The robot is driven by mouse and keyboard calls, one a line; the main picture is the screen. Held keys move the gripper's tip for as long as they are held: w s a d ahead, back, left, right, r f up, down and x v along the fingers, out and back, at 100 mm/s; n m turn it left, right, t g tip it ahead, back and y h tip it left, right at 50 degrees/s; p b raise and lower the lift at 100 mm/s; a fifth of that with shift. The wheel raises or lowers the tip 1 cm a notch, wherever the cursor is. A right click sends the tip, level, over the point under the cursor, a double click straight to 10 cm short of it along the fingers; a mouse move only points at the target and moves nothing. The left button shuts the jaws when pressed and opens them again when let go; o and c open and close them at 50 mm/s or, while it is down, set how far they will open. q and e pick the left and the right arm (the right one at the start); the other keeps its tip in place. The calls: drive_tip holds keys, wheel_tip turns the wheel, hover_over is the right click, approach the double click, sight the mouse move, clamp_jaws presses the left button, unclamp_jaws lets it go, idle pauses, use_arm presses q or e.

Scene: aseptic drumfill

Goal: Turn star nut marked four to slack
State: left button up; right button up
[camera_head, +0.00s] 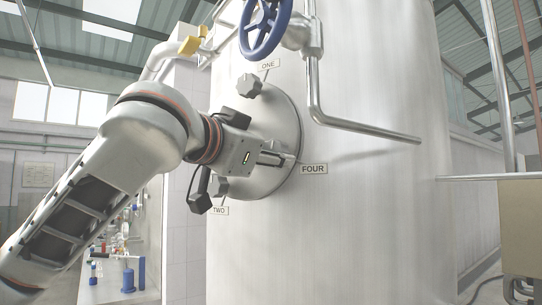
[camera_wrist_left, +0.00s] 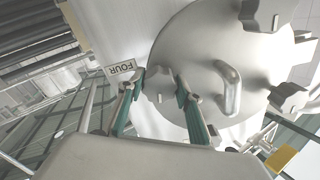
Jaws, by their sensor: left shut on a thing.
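The steel tank carries a round cover (camera_head: 288,115) with star nuts around its rim. My left gripper (camera_head: 283,158) reaches the cover's right edge beside the FOUR label (camera_head: 314,169). In the left wrist view, the fingers (camera_wrist_left: 160,84) close around the star nut marked four (camera_wrist_left: 157,80), one on each side, with the FOUR label (camera_wrist_left: 121,69) just left of it. In the head view that nut is largely hidden by the gripper. Star nut one (camera_head: 249,86) sits below the ONE label (camera_head: 269,65). Star nut two (camera_head: 220,187) is partly hidden near the TWO label (camera_head: 220,211). My right gripper is not in view.
A blue handwheel (camera_head: 265,28) and a bent steel pipe (camera_head: 314,92) are above and right of the cover. The cover's curved handle (camera_wrist_left: 229,88) stands right of the fingers in the wrist view. The tank wall (camera_head: 375,215) right of the cover is bare.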

use_arm(q)
drive_tip(key=shift+n, duration=1.2)
drive_tip(key=o, duration=1.1)
drive_tip(key=v, duration=1.2)
